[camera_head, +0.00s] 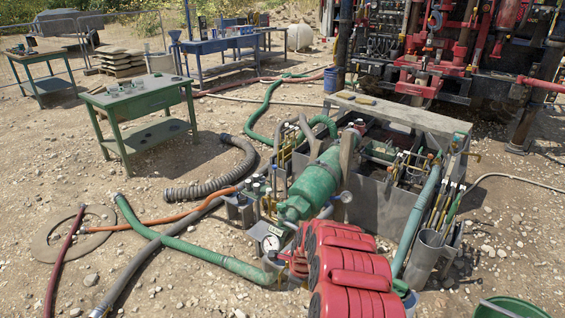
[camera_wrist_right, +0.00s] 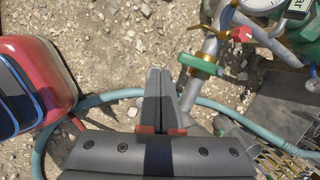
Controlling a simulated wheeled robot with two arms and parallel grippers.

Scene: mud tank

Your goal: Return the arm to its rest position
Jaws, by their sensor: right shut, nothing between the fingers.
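My right gripper (camera_wrist_right: 158,75) shows in the right wrist view with its two dark fingers together, shut and empty. A pale blue-green hose (camera_wrist_right: 115,96) runs behind the fingers. In the head view I cannot make out its fingertips clearly near the pipework at bottom centre. My left gripper is in neither view.
A pressure gauge (camera_head: 270,243) and a green pump body (camera_head: 316,187) stand beside the grey mud tank (camera_head: 380,203). A grey tube holder (camera_head: 427,255) with rods is on the right. Hoses cross the ground at left; a green table (camera_head: 140,98) stands beyond.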

